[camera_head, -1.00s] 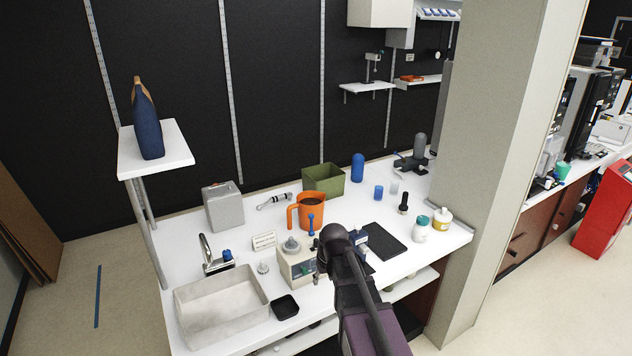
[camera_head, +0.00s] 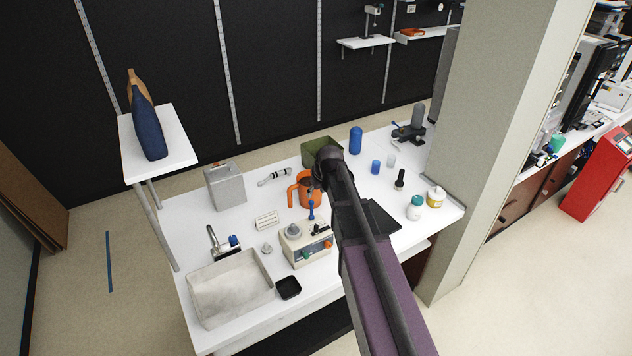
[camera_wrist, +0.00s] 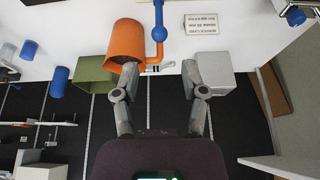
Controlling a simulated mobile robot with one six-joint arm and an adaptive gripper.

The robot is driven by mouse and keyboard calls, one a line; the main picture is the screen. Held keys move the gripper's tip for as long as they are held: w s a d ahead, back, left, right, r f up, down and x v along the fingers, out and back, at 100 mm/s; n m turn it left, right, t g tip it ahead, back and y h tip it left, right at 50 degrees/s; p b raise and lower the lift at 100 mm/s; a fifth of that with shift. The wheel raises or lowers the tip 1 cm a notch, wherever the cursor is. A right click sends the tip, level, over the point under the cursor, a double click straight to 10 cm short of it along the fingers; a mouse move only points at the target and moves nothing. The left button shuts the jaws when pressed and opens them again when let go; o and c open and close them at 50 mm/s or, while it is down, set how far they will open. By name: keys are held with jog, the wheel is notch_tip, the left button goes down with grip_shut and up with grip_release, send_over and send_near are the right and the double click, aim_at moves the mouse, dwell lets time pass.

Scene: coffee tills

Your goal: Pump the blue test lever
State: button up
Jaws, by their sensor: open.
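The blue test lever (camera_head: 311,206), a thin stem with a ball end, stands at the back right of a small beige box (camera_head: 300,250) with knobs. In the wrist view, which is upside down, the lever (camera_wrist: 159,33) shows at the top centre, its ball towards my gripper (camera_wrist: 158,66). My gripper is open and empty. Its spread fingers lie either side of the lever's line, with the ball just beyond the fingertips and apart from them. In the head view my arm hides most of the gripper, near the orange jug.
The orange jug (camera_wrist: 126,45) is close to one finger; contact cannot be told. A green bin (camera_wrist: 95,74) and a grey canister (camera_wrist: 213,75) stand behind. A small sign (camera_head: 266,220) and a sink (camera_head: 232,290) lie left of the box. Cups and jars stand right.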

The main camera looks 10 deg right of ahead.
aim_at(312, 201)
jog(key=shift+w, duration=0.1)
dwell(0.4)
jog(key=b+x, duration=0.7)
jog(key=x, duration=0.1)
jog(key=shift+b, duration=0.4)
jog(key=shift+r, duration=0.15)
jog(key=shift+c, duration=1.2)
grip_shut()
